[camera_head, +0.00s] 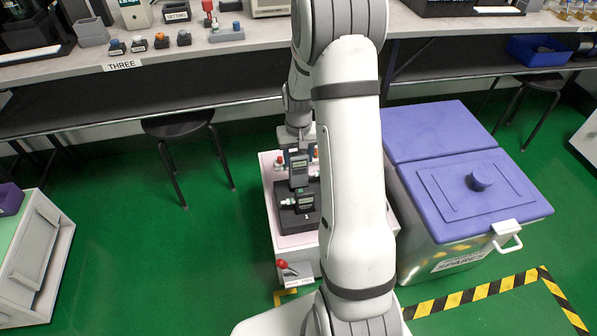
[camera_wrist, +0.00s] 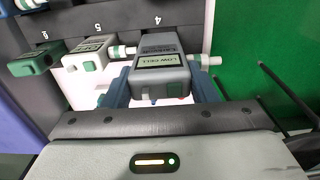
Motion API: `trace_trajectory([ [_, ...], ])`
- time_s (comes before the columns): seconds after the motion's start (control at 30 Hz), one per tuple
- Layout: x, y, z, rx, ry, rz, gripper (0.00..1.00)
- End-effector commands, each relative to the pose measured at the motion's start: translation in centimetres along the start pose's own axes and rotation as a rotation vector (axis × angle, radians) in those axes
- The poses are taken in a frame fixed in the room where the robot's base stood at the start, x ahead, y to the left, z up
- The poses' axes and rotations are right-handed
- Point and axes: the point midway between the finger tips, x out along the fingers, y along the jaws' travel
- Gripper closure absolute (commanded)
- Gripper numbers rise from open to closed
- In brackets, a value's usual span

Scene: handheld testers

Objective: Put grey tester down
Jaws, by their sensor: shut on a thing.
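The grey tester (camera_wrist: 163,50) is between the blue fingers of my gripper (camera_wrist: 160,88) in the wrist view. The wrist view shows the rack's numbered face (camera_wrist: 107,17) behind the tester. I cannot tell whether the tester touches anything below it.
Beside it in the wrist view are a pale tester (camera_wrist: 86,52) and a green one (camera_wrist: 34,61). A purple-lidded chest (camera_head: 445,165) stands to the right, a stool (camera_head: 178,124) to the left. Green floor is open at left.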

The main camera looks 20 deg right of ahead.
Motion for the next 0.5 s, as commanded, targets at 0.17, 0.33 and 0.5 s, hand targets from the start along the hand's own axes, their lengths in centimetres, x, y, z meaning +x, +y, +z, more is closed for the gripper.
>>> trace_trajectory([
  [0.17, 1.2, 0.1, 0.0, 0.001, -0.001, 0.000, 0.89],
  [0.33, 4.0, 0.1, 0.1, 0.002, -0.003, 0.000, 0.89],
  [0.5, 5.1, 0.1, 0.0, 0.002, 0.000, 0.000, 0.89],
])
